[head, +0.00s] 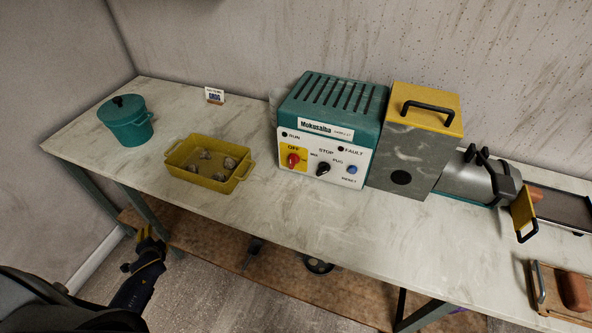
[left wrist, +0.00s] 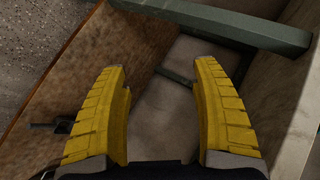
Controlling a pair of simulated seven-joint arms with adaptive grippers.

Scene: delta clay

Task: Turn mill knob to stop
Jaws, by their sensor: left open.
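The teal and white control box (head: 325,128) of the mill stands at the back of the table. On its front is a black selector knob (head: 323,169) with the words STOP and PUG beside it. The knob's pointer direction is too small to tell. A red knob (head: 293,160) sits on a yellow plate marked OFF, left of the black knob. My left gripper (head: 150,238) is low at the left, in front of the table and well away from the knobs. In the left wrist view its yellow fingers (left wrist: 161,72) are apart with nothing between them. My right gripper is not in view.
A yellow tray (head: 236,181) with several grey lumps and a teal lidded pot (head: 126,122) stand left of the box. A blue button (head: 352,170) is right of the black knob. The grey and yellow mill housing (head: 410,150) adjoins the box. The tabletop (head: 290,215) before the box is clear.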

